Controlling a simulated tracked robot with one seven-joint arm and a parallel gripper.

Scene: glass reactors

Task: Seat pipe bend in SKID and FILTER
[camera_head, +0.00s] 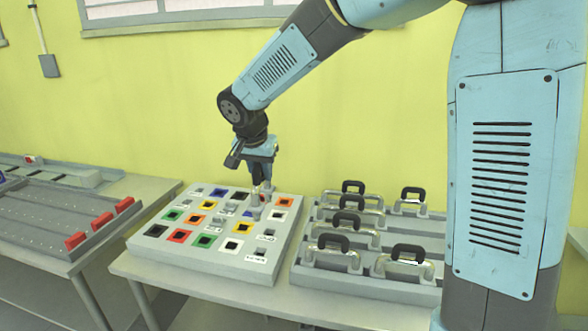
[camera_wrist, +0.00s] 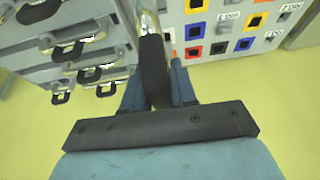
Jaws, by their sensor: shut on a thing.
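My gripper (camera_head: 262,181) is shut on the black handle of a pipe bend, over the right back part of the grey socket board (camera_head: 137,243). In the wrist view, the gripper (camera_wrist: 157,88) has one blue finger on each side of the handle (camera_wrist: 154,65), and a shiny silver pipe (camera_wrist: 145,17) runs up past the top edge. In the head view the silver pipe bend (camera_head: 255,212) points down at the board. I cannot tell whether its ends touch or enter sockets. The board has coloured square sockets and small white labels, too small to read surely.
A grey tray (camera_head: 365,287) on the right holds several silver pipe bends with black handles (camera_head: 408,251). On the left table (camera_head: 153,190) lies a grey rack (camera_head: 60,215) with red blocks. A yellow wall stands behind the tables.

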